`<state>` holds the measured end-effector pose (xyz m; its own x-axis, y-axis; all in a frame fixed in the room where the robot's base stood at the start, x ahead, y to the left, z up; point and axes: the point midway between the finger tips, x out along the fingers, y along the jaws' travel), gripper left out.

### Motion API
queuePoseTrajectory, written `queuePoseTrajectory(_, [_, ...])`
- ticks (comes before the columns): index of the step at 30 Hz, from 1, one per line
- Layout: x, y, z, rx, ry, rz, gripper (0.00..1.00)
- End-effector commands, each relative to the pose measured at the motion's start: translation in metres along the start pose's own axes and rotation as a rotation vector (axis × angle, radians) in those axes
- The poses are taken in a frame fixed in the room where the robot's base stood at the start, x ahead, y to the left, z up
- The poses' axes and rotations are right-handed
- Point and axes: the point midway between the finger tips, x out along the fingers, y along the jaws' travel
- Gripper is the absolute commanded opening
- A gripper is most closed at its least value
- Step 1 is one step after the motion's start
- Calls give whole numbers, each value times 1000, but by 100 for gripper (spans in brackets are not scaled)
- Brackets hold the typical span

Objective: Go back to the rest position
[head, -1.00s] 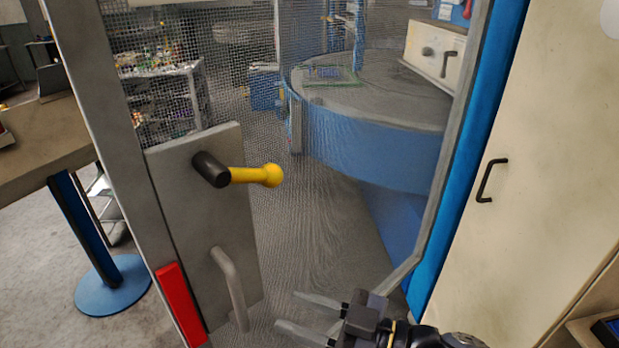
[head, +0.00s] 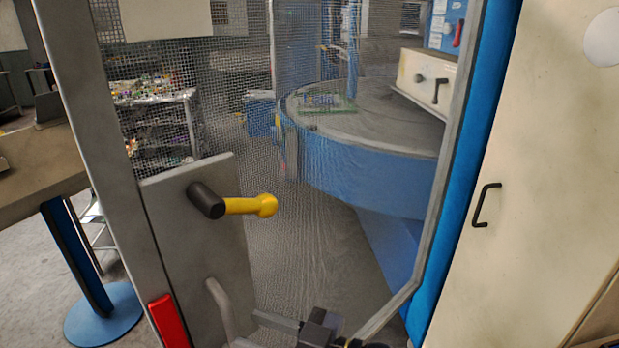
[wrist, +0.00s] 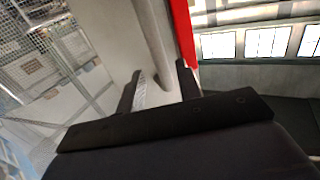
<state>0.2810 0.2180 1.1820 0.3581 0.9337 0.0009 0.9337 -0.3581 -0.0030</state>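My gripper (head: 246,329) is at the bottom of the head view, partly cut off by the edge. Its two grey fingers stand apart and point left toward the lower end of the grey bar handle (head: 221,308) on the mesh door. In the wrist view my gripper (wrist: 158,80) also shows spread fingers. The grey handle (wrist: 152,40) appears between the fingertips there, with space on both sides. I cannot tell whether a finger touches it.
Behind the mesh stands a blue round table (head: 370,165). A cream cabinet (head: 540,190) is on the right. A brown table (head: 40,165) is on the left.

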Motion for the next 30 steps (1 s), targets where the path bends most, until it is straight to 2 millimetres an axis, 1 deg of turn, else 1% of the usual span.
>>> queuePoseTrajectory(9, [28,-1,0,2,-1,-3,34])
queuePoseTrajectory(15, [40,0,0,2,0,-1,34])
queuePoseTrajectory(21, [44,0,0,0,0,-1,34])
queuePoseTrajectory(30, [44,0,0,0,1,1,34])
